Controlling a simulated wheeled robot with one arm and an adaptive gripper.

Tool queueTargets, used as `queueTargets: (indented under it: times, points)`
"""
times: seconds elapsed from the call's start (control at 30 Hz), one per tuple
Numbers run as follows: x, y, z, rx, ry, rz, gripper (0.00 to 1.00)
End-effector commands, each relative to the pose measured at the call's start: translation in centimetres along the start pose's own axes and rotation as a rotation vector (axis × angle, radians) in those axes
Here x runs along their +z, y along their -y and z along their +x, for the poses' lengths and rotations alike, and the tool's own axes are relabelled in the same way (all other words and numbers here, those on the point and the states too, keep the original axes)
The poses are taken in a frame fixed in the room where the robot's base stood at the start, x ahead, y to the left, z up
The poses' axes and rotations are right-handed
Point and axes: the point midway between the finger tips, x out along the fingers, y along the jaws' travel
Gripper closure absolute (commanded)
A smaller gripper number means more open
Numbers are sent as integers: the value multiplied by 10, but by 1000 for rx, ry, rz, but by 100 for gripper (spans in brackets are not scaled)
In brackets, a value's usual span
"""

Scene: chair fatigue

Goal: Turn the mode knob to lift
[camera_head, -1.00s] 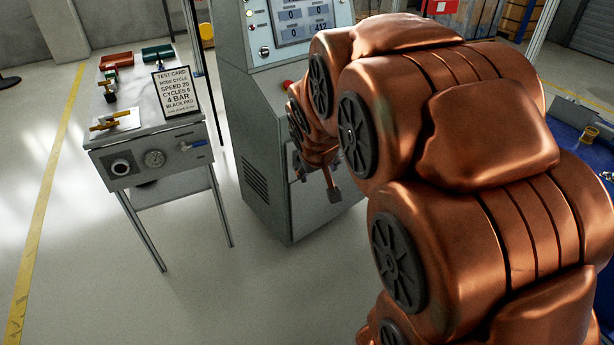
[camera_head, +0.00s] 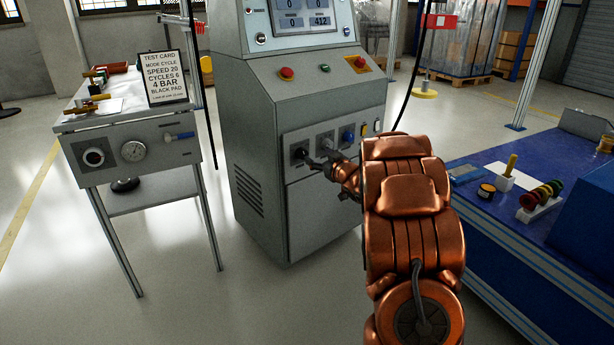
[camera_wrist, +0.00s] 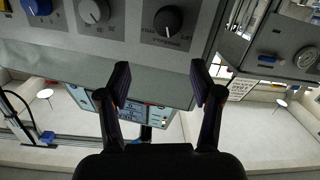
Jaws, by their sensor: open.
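A black knob (camera_wrist: 168,19) with small lettering around it is on the grey panel at the top of the wrist view. I take it for the mode knob; the lettering is too small to read surely. In the head view the same black knob (camera_head: 299,152) is leftmost in the row on the cabinet front. My gripper (camera_wrist: 161,84) is open and empty. Its two fingers are apart, with the knob ahead of the gap and not between the pads. In the head view my gripper (camera_head: 318,163) is close to the panel, just right of the knob.
A grey knob (camera_wrist: 93,11) and a blue knob (camera_wrist: 38,6) sit beside the black one. A red button (camera_head: 287,73) is on the sloped console above. A side table (camera_head: 130,140) with a test card (camera_head: 165,77) stands left. A blue bench (camera_head: 500,230) is right.

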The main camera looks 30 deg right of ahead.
Motion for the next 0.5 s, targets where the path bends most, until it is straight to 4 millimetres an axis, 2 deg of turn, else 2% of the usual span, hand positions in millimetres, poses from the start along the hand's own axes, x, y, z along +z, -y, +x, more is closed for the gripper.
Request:
queueTargets:
  times: [0.03, 0.1, 0.33, 0.5]
  points:
    - [20, 1, 3, -17, -29, 8, 35]
    - [30, 1, 4, -41, -62, 17, 35]
    - [36, 3, 7, -79, -119, 27, 35]
    - [34, 6, 21, -83, -123, 25, 35]
